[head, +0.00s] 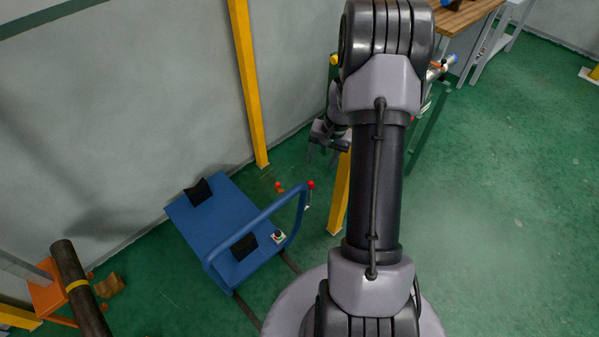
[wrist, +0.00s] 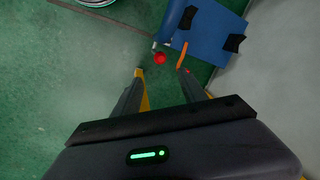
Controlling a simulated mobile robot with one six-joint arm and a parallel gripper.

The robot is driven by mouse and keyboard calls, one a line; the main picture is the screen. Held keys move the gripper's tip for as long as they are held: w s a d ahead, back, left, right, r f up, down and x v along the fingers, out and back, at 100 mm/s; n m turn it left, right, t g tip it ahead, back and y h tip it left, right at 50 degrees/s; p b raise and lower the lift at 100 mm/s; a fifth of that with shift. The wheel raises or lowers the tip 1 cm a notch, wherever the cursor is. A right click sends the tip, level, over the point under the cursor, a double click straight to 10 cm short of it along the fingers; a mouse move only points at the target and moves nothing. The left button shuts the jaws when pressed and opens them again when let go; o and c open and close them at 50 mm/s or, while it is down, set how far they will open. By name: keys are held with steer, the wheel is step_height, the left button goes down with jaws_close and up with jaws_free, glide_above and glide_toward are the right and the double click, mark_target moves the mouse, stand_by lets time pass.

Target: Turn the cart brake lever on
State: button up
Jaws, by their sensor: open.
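The blue cart (head: 215,215) stands on the green floor at the lower left of the head view. It also shows at the top of the wrist view (wrist: 212,32). A lever with a red ball knob (head: 311,184) stands at the right end of the cart's handle. In the wrist view the red knob (wrist: 159,58) appears between and just beyond my fingertips. An orange bar (wrist: 182,54) shows beside it, near the right finger. My gripper (head: 322,156) is open and empty, above the handle end; its fingers (wrist: 160,73) appear apart from the knob.
Yellow posts (head: 248,85) rise by the wall and beside the cart. A dark pipe (head: 78,285) rests on an orange stand at the left. A wooden bench (head: 462,18) stands at the back; the right floor is clear.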

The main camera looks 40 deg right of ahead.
mark_target(311, 182)
steer(key=f+b, duration=0.1)
steer(key=f, duration=0.3)
steer(key=w+a+f+b, duration=0.1)
steer(key=f, duration=0.4)
steer(key=w+f+b, duration=0.1)
steer(key=f, duration=0.4)
steer(key=shift+w+a+f, duration=0.1)
steer(key=shift+a+f, duration=0.05)
steer(key=shift+a, duration=0.25)
jaws_close()
stand_by(0.4)
